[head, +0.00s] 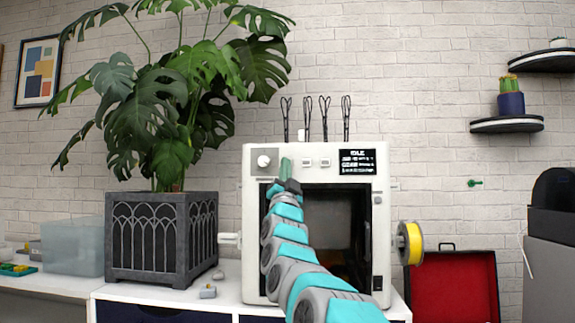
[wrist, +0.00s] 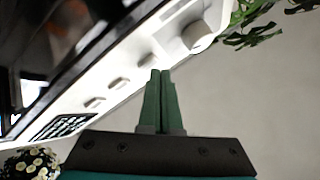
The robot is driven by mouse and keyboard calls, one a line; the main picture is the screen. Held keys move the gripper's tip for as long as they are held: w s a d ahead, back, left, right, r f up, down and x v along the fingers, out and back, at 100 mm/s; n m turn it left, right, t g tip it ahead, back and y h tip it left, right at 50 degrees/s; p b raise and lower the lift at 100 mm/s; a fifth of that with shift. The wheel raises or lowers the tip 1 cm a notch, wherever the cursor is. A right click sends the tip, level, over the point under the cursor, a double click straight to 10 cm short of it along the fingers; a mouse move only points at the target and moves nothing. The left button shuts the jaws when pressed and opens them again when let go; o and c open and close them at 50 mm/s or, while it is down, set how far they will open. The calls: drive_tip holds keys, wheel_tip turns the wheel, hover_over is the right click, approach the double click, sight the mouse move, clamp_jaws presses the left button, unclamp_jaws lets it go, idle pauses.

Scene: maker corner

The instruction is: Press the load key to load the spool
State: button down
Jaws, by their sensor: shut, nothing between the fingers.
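The white printer (head: 312,150) stands upright on the bench. Its top panel has a knob (head: 263,161), small keys (head: 315,162) and a dark screen (head: 357,162) whose top line reads IDLE. The wrist view shows three keys (wrist: 118,83) in a row between knob (wrist: 197,36) and screen (wrist: 63,126). I cannot read any key labels. My gripper (head: 286,165) is shut and empty, its green fingertips (wrist: 160,73) close to the key nearest the knob (wrist: 147,60); I cannot tell whether they touch. The yellow spool (head: 414,243) hangs at the printer's right side.
A large plant in a dark planter (head: 160,238) stands left of the printer. An open red-lined case (head: 455,285) is at right. Small grey parts (head: 208,291) lie on the bench. Thin black tools (head: 325,115) rise behind the printer's top.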

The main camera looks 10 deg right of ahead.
drive_tip(key=shift+w+d, duration=0.1)
drive_tip(key=shift+w, duration=0.25)
idle(0.7)
idle(0.4)
drive_tip(key=shift+s+a+b, duration=0.25)
drive_tip(key=shift+s+b, duration=0.15)
drive_tip(key=shift+s, duration=0.3)
drive_tip(key=s, duration=0.1)
drive_tip(key=s+a, duration=0.1)
drive_tip(key=s, duration=0.1)
drive_tip(key=s+b, duration=0.1)
drive_tip(key=shift+s+a, duration=0.25)
drive_tip(key=shift+s, duration=0.15)
idle(0.6)
